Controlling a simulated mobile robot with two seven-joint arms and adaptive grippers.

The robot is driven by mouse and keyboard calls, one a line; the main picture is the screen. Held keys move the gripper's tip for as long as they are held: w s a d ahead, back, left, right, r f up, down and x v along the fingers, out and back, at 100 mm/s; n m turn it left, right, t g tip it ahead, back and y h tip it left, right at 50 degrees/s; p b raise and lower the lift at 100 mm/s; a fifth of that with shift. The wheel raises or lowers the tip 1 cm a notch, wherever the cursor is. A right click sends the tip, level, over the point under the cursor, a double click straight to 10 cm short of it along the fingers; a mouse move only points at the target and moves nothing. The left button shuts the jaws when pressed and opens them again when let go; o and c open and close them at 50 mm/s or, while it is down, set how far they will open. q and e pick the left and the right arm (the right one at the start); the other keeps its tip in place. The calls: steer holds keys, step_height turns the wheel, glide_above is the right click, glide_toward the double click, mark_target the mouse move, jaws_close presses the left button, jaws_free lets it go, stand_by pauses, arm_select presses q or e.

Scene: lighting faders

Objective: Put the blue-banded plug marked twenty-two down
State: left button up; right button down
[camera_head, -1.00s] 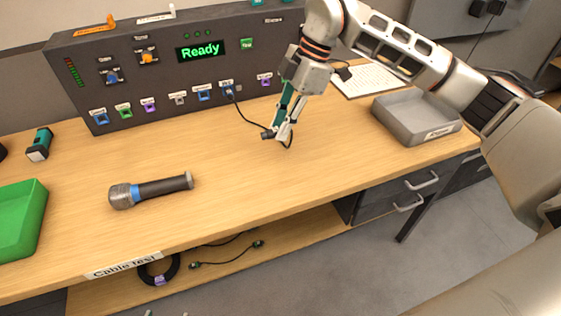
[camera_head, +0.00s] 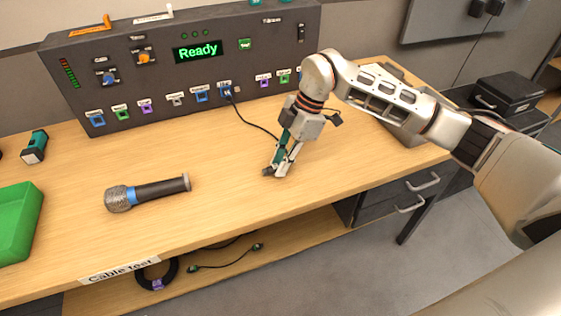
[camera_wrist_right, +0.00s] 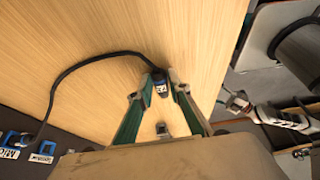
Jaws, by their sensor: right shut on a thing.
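My right gripper (camera_head: 279,170) is low over the bare middle of the wooden table (camera_head: 230,225), pointing down. It is shut on the plug (camera_wrist_right: 161,88), which has a blue band and a pale mark too small to read for sure. The plug sits between the fingertips in the right wrist view. In the head view the fingers mostly hide it. Its black cable (camera_head: 252,121) runs back to a blue socket (camera_head: 226,89) on the dark panel (camera_head: 150,75). I cannot tell whether the plug touches the table. My left gripper is not in view.
A microphone (camera_head: 150,191) with a blue ring lies to the left, with a green tray (camera_head: 18,222) beyond it. A grey tray (camera_head: 405,135) is partly behind my right arm. The panel display reads "Ready". The table front around my gripper is clear.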

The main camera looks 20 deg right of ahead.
steer(key=shift+f, duration=0.2)
steer(key=c, duration=1.9)
jaws_free()
steer(key=shift+r, duration=0.45)
steer(key=p+v, duration=0.1)
steer(key=v, duration=1)
steer(key=shift+d+r, duration=0.25)
steer(key=shift+r, duration=0.05)
